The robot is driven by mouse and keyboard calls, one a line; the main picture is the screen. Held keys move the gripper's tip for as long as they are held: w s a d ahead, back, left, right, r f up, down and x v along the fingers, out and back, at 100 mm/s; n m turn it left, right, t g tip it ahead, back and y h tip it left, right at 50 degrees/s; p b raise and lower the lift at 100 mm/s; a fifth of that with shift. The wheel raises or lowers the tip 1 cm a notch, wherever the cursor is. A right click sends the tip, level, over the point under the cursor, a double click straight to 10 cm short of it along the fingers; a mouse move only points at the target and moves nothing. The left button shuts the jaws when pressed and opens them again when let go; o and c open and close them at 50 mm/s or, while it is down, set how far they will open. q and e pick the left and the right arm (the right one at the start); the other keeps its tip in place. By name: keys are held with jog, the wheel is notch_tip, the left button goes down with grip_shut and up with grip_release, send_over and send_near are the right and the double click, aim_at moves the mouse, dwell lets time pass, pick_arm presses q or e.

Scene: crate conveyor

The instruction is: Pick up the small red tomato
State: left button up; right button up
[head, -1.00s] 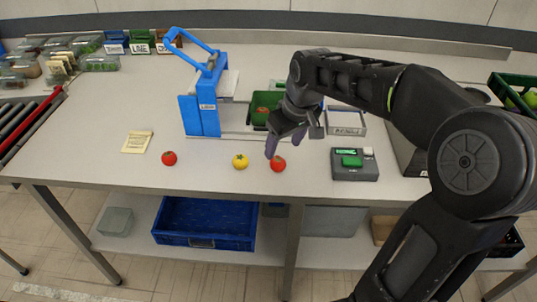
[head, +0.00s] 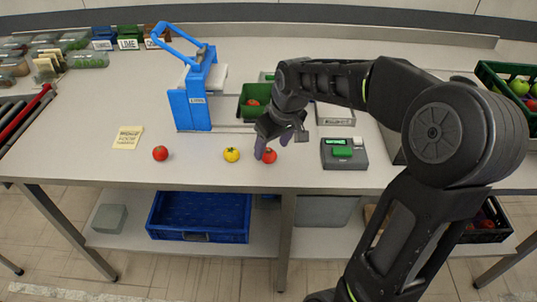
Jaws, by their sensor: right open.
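A small red tomato (head: 270,156) sits on the table near its front edge, right of a yellow tomato (head: 231,154). Another red tomato (head: 160,153) sits farther left. My right gripper (head: 272,145) is open just above and behind the right-hand red tomato. One purple finger is close to that tomato's left side and partly overlaps it in view; I cannot tell if they touch. My left gripper is not in view.
A blue press-like device (head: 190,104) stands at the back. A green tray (head: 247,112) holds red produce. A grey scale (head: 343,154) stands to the right. A note (head: 128,137) lies left. A blue crate (head: 200,232) is on the lower shelf.

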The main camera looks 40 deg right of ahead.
aim_at(270, 152)
jog(key=x, duration=0.3)
jog(key=shift+f, duration=0.4)
jog(key=shift+c, duration=0.2)
grip_shut()
dwell(0.5)
